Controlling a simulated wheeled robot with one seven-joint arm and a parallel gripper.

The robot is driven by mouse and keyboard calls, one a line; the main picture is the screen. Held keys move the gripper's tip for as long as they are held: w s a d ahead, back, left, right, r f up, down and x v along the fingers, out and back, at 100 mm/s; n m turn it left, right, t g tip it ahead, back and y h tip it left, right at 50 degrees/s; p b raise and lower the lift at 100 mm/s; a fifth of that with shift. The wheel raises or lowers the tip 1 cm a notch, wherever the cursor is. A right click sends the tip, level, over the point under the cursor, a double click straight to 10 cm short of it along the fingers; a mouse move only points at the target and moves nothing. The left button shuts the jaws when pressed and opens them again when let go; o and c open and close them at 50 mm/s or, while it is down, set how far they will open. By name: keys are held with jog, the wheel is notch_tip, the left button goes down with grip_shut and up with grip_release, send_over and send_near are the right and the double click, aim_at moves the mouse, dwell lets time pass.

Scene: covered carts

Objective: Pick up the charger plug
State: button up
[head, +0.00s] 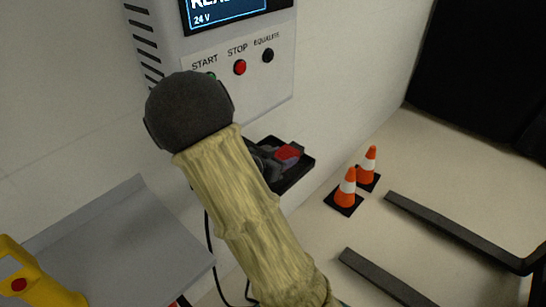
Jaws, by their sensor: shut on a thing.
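The charger plug (288,153), dark grey with a red part, is at the small black tray (301,172) on the wall below the charger box. My gripper (267,158) is at the plug's left side, shut on it. My sleeved arm and its dark joint hide most of the gripper and part of the plug. I cannot tell whether the plug touches the tray.
The white charger box (275,88) has START, STOP and EQUALISE buttons. Two orange cones (346,190) stand on the floor at right, near dark forks (455,230). A grey panel (120,245) and a yellow handle (35,280) are at lower left. A black cable hangs below the tray.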

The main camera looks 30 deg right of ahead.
jog(key=s+d+b, duration=0.2)
jog(key=s+b, duration=0.4)
jog(key=s, duration=0.1)
jog(key=s+d+b, duration=0.3)
jog(key=s+b, duration=0.4)
jog(key=s, duration=0.1)
jog(key=shift+d, duration=0.25)
jog(key=shift+r, duration=0.1)
